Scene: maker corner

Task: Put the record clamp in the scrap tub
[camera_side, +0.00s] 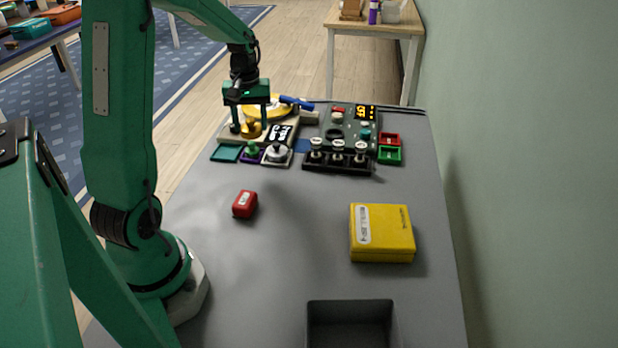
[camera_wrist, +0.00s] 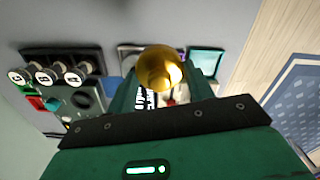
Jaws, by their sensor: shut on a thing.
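The brass-coloured record clamp (camera_side: 251,130) is between the fingers of my gripper (camera_side: 250,122) in the side view, at the far left of the table. In the wrist view the round, shiny clamp (camera_wrist: 159,67) sits between the green fingers of my gripper (camera_wrist: 162,88), which is shut on it. It is over or in front of the record player with its yellow record (camera_side: 268,106); I cannot tell whether it touches anything below. The scrap tub, seen as a dark grey open tub (camera_side: 350,304), is at the near edge, far from my gripper. Its visible inside looks empty.
A yellow box (camera_side: 382,232) and a small red block (camera_side: 244,204) lie between my gripper and the tub. A black rack with several knobs (camera_side: 338,166), a control panel (camera_side: 350,125) and red and green trays (camera_side: 390,155) stand right of my gripper.

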